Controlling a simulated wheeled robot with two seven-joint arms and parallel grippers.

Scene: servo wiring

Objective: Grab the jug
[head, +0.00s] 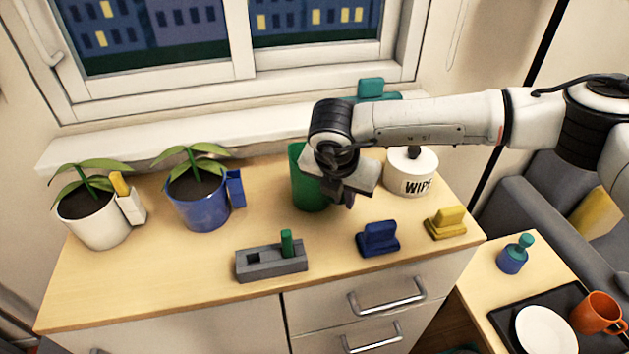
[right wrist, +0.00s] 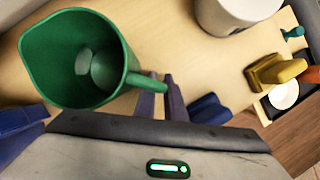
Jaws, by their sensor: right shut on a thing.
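The green jug (head: 308,190) stands on the wooden cabinet top, between the blue plant pot and the white canister. My right gripper (head: 345,192) is at its right side and covers part of it in the head view. In the right wrist view the jug (right wrist: 45,75) shows from above, open and upright, with a pale patch inside. Its handle (right wrist: 143,82) points right, and my right gripper's fingers (right wrist: 160,97) are shut on it. My left gripper is not in view.
A white wipes canister (head: 412,180) stands close right of the jug. A blue block-like object (head: 378,240), a yellow one (head: 447,223) and a grey holder with a green peg (head: 272,262) are in front. Potted plants stand left (head: 92,222), (head: 200,210). The window sill is behind.

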